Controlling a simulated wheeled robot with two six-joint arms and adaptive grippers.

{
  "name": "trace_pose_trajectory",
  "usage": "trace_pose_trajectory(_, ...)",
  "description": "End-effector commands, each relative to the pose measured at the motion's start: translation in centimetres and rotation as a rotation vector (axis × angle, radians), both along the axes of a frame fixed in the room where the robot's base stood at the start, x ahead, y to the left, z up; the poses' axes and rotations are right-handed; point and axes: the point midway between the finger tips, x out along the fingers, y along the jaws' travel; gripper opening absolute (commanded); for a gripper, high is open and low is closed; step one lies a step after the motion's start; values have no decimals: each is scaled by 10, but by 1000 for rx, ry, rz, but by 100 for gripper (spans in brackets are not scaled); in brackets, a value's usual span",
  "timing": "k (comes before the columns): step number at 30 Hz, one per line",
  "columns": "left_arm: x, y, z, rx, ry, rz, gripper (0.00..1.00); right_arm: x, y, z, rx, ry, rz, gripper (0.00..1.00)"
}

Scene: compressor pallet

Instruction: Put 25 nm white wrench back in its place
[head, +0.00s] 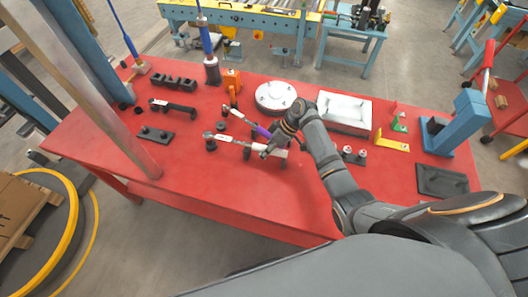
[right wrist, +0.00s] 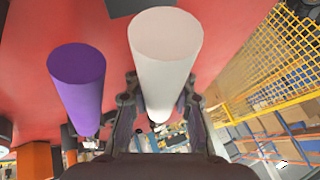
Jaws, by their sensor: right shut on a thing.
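The white wrench (head: 278,153) lies level and roughly left to right near the middle of the red table (head: 205,185), its ratchet head at the left. My right gripper (head: 268,149) is shut on its white handle, which also shows large between the fingers in the right wrist view (right wrist: 163,60). Dark holder pieces stand under the wrench; I cannot tell whether it rests on them or hangs just above. A purple-handled wrench (head: 263,131) lies just behind it; its handle is left of the white one in the right wrist view (right wrist: 78,80). My left gripper is out of view.
A black-handled wrench (head: 180,110) lies on a holder at the left. A round metal part (head: 275,96) and a rectangular metal part (head: 344,112) stand behind my right arm. A yellow bracket (head: 391,142) and blue stand (head: 455,130) are at the right. The front left tabletop is clear.

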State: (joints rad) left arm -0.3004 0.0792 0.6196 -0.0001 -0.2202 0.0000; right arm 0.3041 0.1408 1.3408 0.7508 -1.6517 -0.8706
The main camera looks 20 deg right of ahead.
Motion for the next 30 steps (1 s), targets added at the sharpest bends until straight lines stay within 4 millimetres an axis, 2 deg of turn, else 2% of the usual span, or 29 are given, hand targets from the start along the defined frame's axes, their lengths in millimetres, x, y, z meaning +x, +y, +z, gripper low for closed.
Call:
trace_pose_trajectory(22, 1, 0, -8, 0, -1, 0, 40, 1, 0, -14, 2, -2, 1, 0)
trace_pose_trajectory(23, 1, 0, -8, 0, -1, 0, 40, 1, 0, -14, 2, -2, 1, 19)
trace_pose_trajectory(30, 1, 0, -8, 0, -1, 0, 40, 0, 0, -14, 1, -1, 0, 51)
